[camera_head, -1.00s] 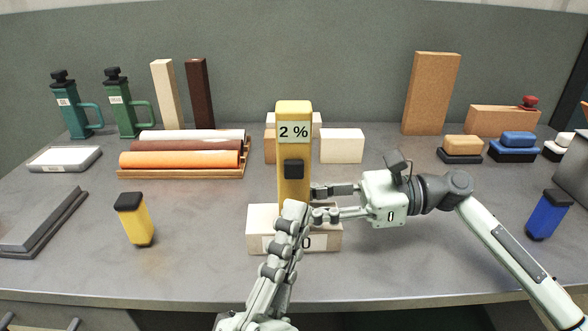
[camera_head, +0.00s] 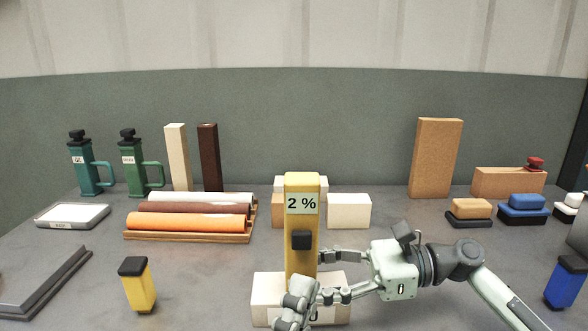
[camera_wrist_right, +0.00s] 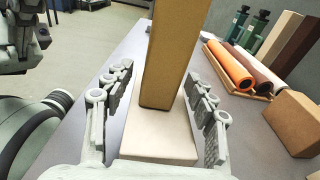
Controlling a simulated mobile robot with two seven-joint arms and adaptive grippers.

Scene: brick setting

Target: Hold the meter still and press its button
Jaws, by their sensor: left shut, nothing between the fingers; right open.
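The yellow meter (camera_head: 302,263) stands upright on a pale block (camera_head: 266,299) with a partly hidden label. My right gripper (camera_head: 335,272) comes from the right at the meter's lower part. In the right wrist view its open fingers (camera_wrist_right: 160,115) lie either side of the meter (camera_wrist_right: 170,60), with gaps visible. My left gripper (camera_head: 299,290) is shut and empty in front of the meter's base, below the button and apart from it in the picture.
A yellow bottle-like piece (camera_head: 138,284) stands left and a blue one (camera_head: 565,281) right. Behind are rolls on a wooden tray (camera_head: 246,238), white blocks (camera_head: 349,211), a tall tan block (camera_head: 436,158) and stamp-like pieces (camera_head: 470,212). Open table lies between the yellow piece and the meter.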

